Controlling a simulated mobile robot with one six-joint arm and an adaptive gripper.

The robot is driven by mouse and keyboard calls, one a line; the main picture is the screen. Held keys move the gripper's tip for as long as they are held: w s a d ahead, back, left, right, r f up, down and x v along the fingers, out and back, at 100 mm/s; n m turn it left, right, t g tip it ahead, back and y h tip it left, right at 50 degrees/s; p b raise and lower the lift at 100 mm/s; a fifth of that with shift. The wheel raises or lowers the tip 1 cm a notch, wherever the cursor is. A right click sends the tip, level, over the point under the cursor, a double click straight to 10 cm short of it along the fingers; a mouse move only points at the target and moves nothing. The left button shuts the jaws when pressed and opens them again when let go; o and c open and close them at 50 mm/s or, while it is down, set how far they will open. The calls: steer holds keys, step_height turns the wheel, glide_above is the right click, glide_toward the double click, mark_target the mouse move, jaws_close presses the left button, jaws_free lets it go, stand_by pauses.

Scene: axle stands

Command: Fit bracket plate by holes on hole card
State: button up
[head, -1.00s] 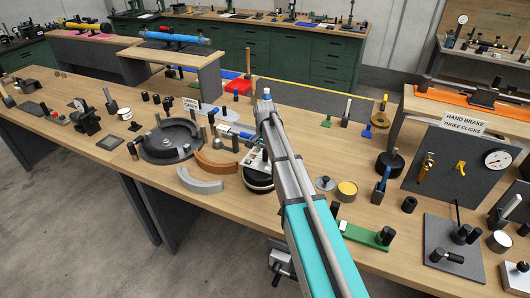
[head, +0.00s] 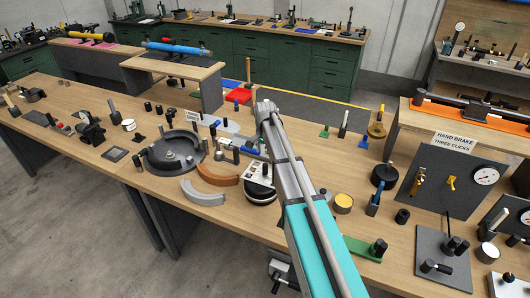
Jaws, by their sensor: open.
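My arm reaches forward over the bench from the bottom of the head view, and its far end is in the upper middle. I cannot make out my gripper; it seems hidden behind my arm. A small white card-like piece (head: 257,172) with dark patches shows just left of my arm, by a dark round base (head: 260,191). It is too small to tell whether it is the hole card. I cannot pick out the bracket plate with certainty among the small parts.
A dark round tray (head: 174,155) and curved grey (head: 203,193) and brown (head: 217,174) pieces stand left of my arm. To the right are a yellow-topped tin (head: 343,203), a green bar (head: 361,248) and an upright hand-brake panel (head: 448,181).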

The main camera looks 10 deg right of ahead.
mark_target(265, 165)
steer(key=shift+r+p, duration=2.4)
steer(key=shift+r, duration=0.3)
steer(key=s+f+n+b, duration=0.3)
steer(key=s+f+b, duration=0.1)
steer(key=s, duration=0.5)
steer(key=s+f+n+b, duration=0.3)
steer(key=s+f+b, duration=0.2)
steer(key=s, duration=0.5)
steer(key=s+f+n+b, duration=0.3)
steer(key=s+f+b, duration=0.1)
steer(key=s, duration=0.6)
steer(key=shift+d+f+b, duration=0.4)
